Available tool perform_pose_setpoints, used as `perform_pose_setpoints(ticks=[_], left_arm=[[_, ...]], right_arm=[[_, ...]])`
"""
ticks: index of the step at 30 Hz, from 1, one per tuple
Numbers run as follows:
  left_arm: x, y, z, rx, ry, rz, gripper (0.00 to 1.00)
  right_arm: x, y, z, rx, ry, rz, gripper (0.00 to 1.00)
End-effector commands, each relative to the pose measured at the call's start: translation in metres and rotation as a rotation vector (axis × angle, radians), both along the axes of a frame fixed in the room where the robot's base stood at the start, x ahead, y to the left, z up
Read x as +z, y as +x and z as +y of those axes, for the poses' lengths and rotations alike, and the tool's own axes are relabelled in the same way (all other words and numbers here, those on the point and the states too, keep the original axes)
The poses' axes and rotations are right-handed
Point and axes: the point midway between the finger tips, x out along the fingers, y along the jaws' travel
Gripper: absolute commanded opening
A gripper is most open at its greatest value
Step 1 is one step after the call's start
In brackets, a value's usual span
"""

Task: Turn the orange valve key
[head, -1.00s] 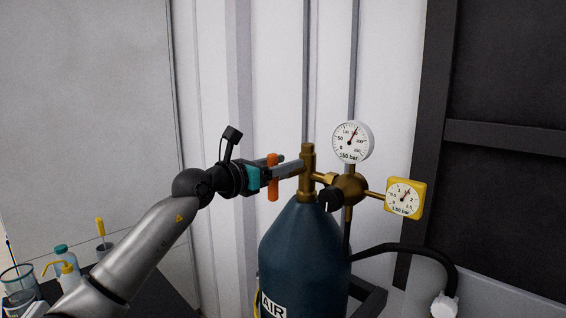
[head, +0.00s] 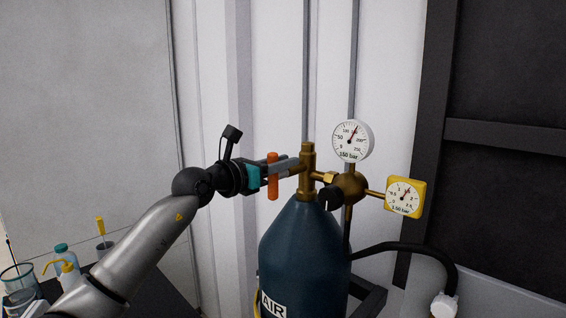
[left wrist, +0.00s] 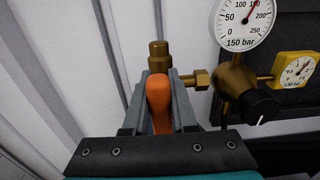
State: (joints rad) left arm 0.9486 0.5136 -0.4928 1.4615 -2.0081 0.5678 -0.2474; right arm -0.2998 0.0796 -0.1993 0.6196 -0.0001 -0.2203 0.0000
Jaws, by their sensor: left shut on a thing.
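The orange valve key (head: 272,188) stands upright at the left side of the brass valve (head: 307,165) on top of the dark blue AIR cylinder (head: 305,240). My left gripper (head: 280,170) reaches in from the left, its fingers on either side of the key. In the left wrist view the orange key (left wrist: 159,100) lies between the two grey fingers, which are shut on it. The brass valve (left wrist: 158,55) shows just beyond the fingertips. The fingers hide part of the key and its join to the valve. My right gripper is not in view.
A white gauge (head: 352,141) and a yellow gauge (head: 404,198) sit on the brass regulator (head: 350,188) right of the valve. A black hose (head: 420,251) runs to the right. Bottles (head: 66,270) and a beaker (head: 18,284) stand at lower left.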

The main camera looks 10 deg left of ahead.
Motion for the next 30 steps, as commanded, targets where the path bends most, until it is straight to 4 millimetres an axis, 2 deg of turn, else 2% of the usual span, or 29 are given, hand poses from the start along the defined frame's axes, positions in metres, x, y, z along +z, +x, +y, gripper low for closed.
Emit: perform_pose_setpoints(ticks=[8, 14, 30], left_arm=[[-0.001, -0.001, -0.001, 0.000, 0.058, -0.038, 0.00], [-0.003, -0.003, -0.004, 0.001, 0.171, -0.113, 0.00], [-0.010, -0.010, -0.014, 0.001, 0.593, -0.394, 0.00]], right_arm=[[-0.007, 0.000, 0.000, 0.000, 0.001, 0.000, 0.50], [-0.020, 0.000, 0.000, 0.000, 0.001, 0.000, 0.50], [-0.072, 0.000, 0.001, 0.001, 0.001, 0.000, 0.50]])
